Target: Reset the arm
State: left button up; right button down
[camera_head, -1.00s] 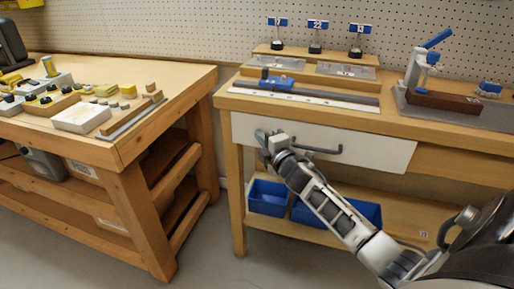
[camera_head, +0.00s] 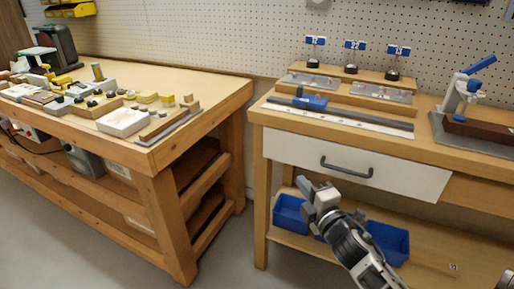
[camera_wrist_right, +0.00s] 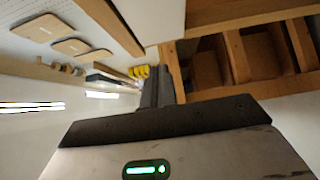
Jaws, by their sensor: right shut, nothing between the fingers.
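My right arm comes in from the lower right in the head view, and its gripper (camera_head: 306,187) is shut and empty. It hangs below and in front of the white drawer's dark handle (camera_head: 346,167), apart from it. The fingers also show pressed together in the right wrist view (camera_wrist_right: 158,88). My left gripper is in neither view.
Blue bins (camera_head: 388,240) on the lower shelf are partly hidden behind my right arm. The right bench (camera_head: 425,142) carries a blue-and-grey rail tool and a lever press (camera_head: 462,92). The left bench (camera_head: 160,153) holds several blocks. Grey floor is open between the benches.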

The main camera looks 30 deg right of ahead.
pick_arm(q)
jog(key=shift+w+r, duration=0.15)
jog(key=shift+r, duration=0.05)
pick_arm(e)
jog(key=shift+a, duration=0.1)
